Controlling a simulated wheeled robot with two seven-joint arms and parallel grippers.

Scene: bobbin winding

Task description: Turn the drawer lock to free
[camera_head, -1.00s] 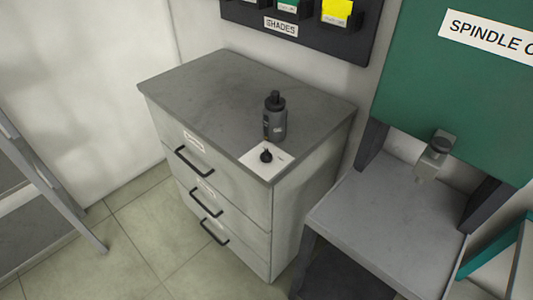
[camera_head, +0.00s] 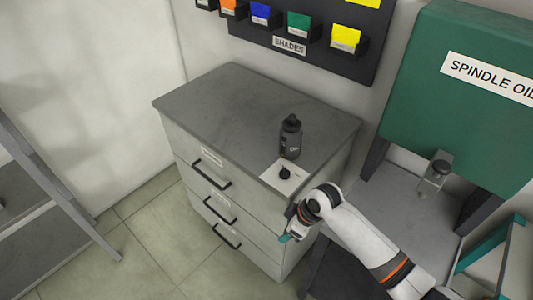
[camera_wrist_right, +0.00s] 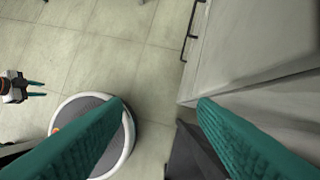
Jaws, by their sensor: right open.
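The lock is a small black knob (camera_head: 285,174) on a white plate (camera_head: 298,181), at the front right corner of the grey drawer cabinet's top (camera_head: 225,105). Its pointing direction is too small to read. My right gripper (camera_head: 287,238) is beside the cabinet's right front edge, below the level of the top and apart from the knob. In the right wrist view its teal fingers (camera_wrist_right: 160,106) are wide apart with nothing between them. My left gripper (camera_wrist_right: 38,89) shows small at the left of that view, its two fingers apart and empty.
A dark bottle (camera_head: 290,138) stands on the cabinet just behind the plate. Three drawers with black handles (camera_head: 211,174) face front and look closed. A shelf of coloured bins (camera_head: 302,35) hangs behind. A grey stand with a green SPINDLE OIL tank (camera_head: 455,90) is at the right.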

